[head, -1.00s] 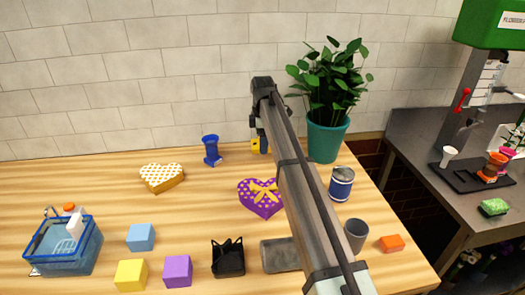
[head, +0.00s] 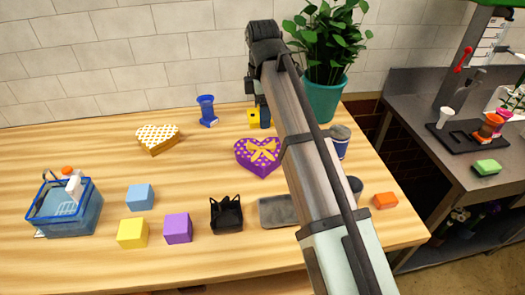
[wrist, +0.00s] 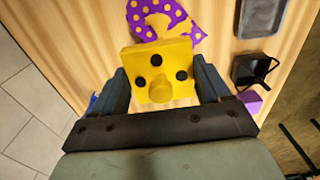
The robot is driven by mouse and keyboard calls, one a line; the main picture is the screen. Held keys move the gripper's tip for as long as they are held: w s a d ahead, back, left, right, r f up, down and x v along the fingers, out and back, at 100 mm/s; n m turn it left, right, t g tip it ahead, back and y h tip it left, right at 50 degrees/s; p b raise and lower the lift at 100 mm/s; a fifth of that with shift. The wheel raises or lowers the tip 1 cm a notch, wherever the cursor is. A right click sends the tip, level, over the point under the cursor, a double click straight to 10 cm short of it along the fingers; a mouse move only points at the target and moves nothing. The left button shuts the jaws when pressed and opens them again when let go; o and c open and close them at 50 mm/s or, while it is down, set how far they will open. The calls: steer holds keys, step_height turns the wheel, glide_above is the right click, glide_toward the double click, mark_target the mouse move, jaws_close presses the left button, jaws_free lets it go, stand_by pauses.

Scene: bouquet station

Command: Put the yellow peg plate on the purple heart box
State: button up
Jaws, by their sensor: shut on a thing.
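The yellow peg plate (wrist: 157,70) is between the two fingers of my gripper (wrist: 160,86) in the wrist view. It is a square yellow plate with dark round spots and a knob on it. My gripper is shut on it. In the head view a small part of the yellow plate (head: 253,116) shows beside my gripper (head: 258,116), near the back of the table. The purple heart box (head: 259,155), with yellow dots and a yellow bow, lies on the table in front of it. In the wrist view the heart box (wrist: 185,22) is partly hidden behind the plate.
A white-and-gold heart box (head: 158,139) and a blue spool (head: 207,111) stand to the left. A potted plant (head: 323,98) stands at the back right. A black holder (head: 227,214) and grey tray (head: 278,212) lie in front. Bare table surrounds the purple box's left side.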

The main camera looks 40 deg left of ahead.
mark_target(264, 151)
steer(key=shift+s+d+f, duration=0.3)
steer(key=shift+s+d, duration=0.2)
steer(key=shift+d, duration=0.1)
steer(key=shift+d+f, duration=0.1)
steer(key=shift+f, duration=4.75)
steer(key=shift+f, duration=0.1)
steer(key=o, duration=1)
steer(key=shift+o, duration=0.2)
step_height(264, 151, up, 12)
steer(key=shift+r, duration=0.15)
